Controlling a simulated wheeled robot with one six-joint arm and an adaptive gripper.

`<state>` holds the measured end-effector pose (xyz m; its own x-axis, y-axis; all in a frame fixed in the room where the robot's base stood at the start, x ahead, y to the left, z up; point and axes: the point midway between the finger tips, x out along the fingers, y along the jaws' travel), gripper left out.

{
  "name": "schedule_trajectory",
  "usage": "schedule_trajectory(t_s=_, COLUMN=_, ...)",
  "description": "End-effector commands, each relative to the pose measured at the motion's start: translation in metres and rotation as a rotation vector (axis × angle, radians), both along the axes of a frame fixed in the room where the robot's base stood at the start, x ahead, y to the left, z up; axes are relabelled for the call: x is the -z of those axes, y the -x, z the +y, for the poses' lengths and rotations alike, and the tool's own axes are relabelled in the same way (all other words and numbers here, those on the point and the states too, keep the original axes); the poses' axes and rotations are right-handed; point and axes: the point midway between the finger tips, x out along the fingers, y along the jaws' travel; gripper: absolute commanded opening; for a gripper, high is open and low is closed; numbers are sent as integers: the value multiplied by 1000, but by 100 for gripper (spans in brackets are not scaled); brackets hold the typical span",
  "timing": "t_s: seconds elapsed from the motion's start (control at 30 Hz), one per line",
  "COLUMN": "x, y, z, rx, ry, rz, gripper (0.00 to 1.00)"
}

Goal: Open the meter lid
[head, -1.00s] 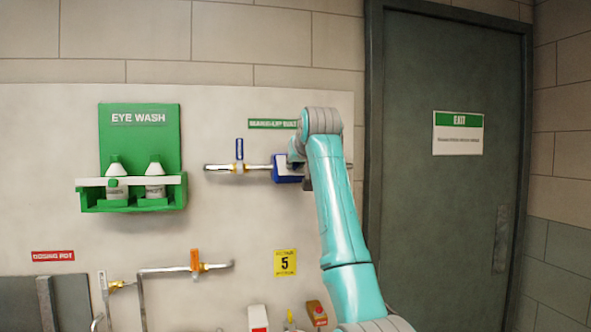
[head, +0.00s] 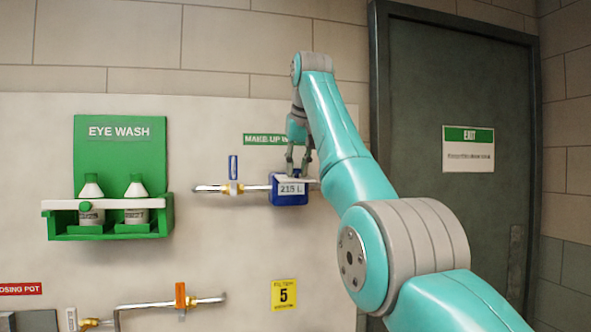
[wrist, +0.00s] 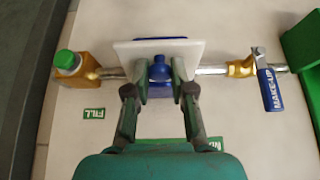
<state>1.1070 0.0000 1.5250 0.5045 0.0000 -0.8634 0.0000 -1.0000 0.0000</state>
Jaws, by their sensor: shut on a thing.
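The blue meter (head: 289,198) is on a wall pipe, and its white face reading "215 L" shows in the head view. The white lid (head: 297,179) is a thin, nearly edge-on strip along the meter's top. In the wrist view the lid (wrist: 125,52) is a broad, flat white plate with blue behind and beneath it. My gripper (head: 298,171) reaches down from above. In the wrist view my gripper (wrist: 161,78) has its fingers on either side of a small blue knob (wrist: 160,68) at the lid and is shut on it. The lid's hinge is hidden.
A blue-handled valve (head: 234,170) is on the pipe left of the meter. The green eye wash station (head: 120,140) is further left. An orange-handled valve (head: 180,295) is below. A grey door (head: 450,90) is at right.

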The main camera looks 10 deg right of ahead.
Motion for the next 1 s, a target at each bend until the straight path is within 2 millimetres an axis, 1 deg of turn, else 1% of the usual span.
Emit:
schedule_trajectory(t_s=0.3, x=-2, y=6, z=0, rx=0, ry=0, rz=42, gripper=0)
schedule_trajectory(t_s=0.73, x=-2, y=7, z=0, rx=0, ry=0, rz=45, gripper=0)
schedule_trajectory(t_s=0.77, x=-2, y=6, z=0, rx=0, ry=0, rz=45, gripper=26)
schedule_trajectory(t_s=0.8, x=-2, y=6, z=0, rx=0, ry=0, rz=45, gripper=36)
schedule_trajectory(t_s=0.83, x=-2, y=7, z=0, rx=0, ry=0, rz=45, gripper=43)
schedule_trajectory(t_s=0.87, x=-2, y=7, z=0, rx=0, ry=0, rz=45, gripper=48)
schedule_trajectory(t_s=1.0, x=-2, y=7, z=0, rx=0, ry=0, rz=46, gripper=48)
